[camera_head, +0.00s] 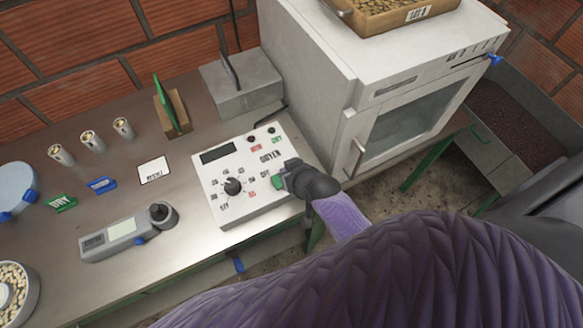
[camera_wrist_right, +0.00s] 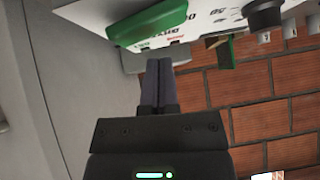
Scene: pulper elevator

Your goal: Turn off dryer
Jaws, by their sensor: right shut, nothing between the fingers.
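The dryer control box (camera_head: 222,205) is a white panel with a dark display, a black dial (camera_head: 233,186) and the label DRYER. A green rocker or lever switch (camera_head: 278,181) sits at its right edge, beside lettering too small to read surely. In the right wrist view the green switch (camera_wrist_right: 147,22) is large at the top. My right gripper (camera_head: 285,178) is shut and empty, right at the switch and partly covering it. In the wrist view its fingertips (camera_wrist_right: 158,62) lie just below the switch; I cannot tell whether they touch. My left gripper is not in view.
A white oven-like dryer (camera_head: 330,75) stands behind the box, with a tray of beans (camera_head: 385,15) on top. A brick wall is behind.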

